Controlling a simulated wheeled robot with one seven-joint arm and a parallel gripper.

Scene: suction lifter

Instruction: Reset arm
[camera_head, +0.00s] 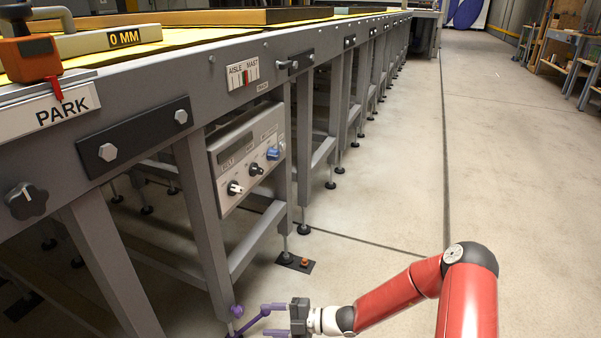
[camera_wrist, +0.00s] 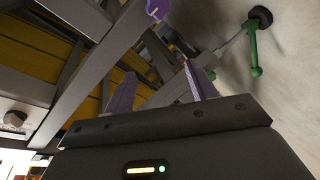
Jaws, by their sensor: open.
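My red arm reaches in from the lower right of the head view, and my gripper (camera_head: 265,320) is low beside a grey table leg near the bottom edge. Its two purple fingers point left and stand apart. In the wrist view my gripper (camera_wrist: 160,69) is open, with no object visibly held between the fingers. A purple knob (camera_head: 237,311) is at the leg, left of the fingers. A purple rounded part (camera_wrist: 157,9) shows at the top of the wrist view. I cannot tell whether a finger touches anything.
A long grey bench (camera_head: 190,70) fills the left, with a control panel (camera_head: 247,158) and a black knob (camera_head: 26,201). A small floor plate (camera_head: 295,263) lies by a leg. A green lever (camera_wrist: 252,52) shows in the wrist view. The aisle floor (camera_head: 400,190) is clear.

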